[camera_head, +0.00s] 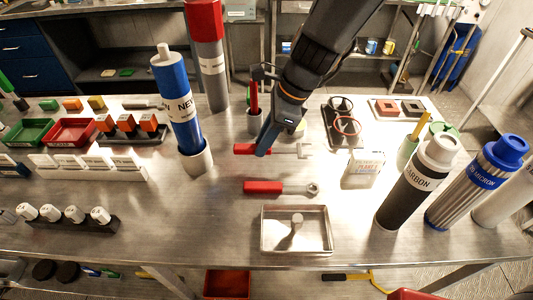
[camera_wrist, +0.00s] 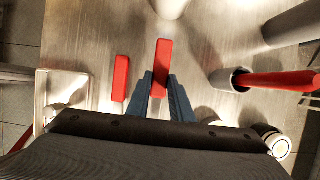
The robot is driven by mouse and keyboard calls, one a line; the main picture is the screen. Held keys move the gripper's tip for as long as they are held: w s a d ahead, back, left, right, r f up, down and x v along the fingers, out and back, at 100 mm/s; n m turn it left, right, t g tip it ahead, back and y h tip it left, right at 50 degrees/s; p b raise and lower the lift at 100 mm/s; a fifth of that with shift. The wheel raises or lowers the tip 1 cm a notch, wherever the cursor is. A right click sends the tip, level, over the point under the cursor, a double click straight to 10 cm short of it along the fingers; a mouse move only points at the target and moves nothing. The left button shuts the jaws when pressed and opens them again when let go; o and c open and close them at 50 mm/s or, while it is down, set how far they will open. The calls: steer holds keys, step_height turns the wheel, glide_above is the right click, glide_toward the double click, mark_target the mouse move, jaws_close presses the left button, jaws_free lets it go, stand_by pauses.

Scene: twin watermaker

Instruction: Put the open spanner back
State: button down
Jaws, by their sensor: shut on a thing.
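The open spanner (camera_head: 304,150) has a red handle and a steel forked end pointing right in the head view. My gripper (camera_head: 264,152) is shut on its red handle; one end of the handle shows left of the fingers. In the wrist view the red handle (camera_wrist: 162,58) sticks out beyond my blue fingertips (camera_wrist: 160,88), while the steel end is hidden. I cannot tell whether the spanner touches the table. A second red-handled spanner (camera_head: 265,188) with a ring end lies nearer the front, roughly parallel; it also shows in the wrist view (camera_wrist: 121,78), apart from my fingers.
A metal tray (camera_head: 264,247) with a small piece in it stands in front. A cup (camera_head: 254,124) holding a red-handled tool is close behind my gripper. A tall blue cylinder (camera_head: 178,108) stands left, a label card (camera_head: 363,168) right.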

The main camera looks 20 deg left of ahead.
mark_target(263, 165)
steer(key=shift+f, duration=2.55)
steer(key=shift+f, duration=0.15)
steer(key=c, duration=1.6)
jaws_free()
steer(key=shift+o, duration=0.2)
steer(key=shift+w+r, duration=0.1)
steer(key=shift+r, duration=0.45)
steer(key=b+v, duration=0.1)
steer(key=v, duration=1)
steer(key=shift+d, duration=0.2)
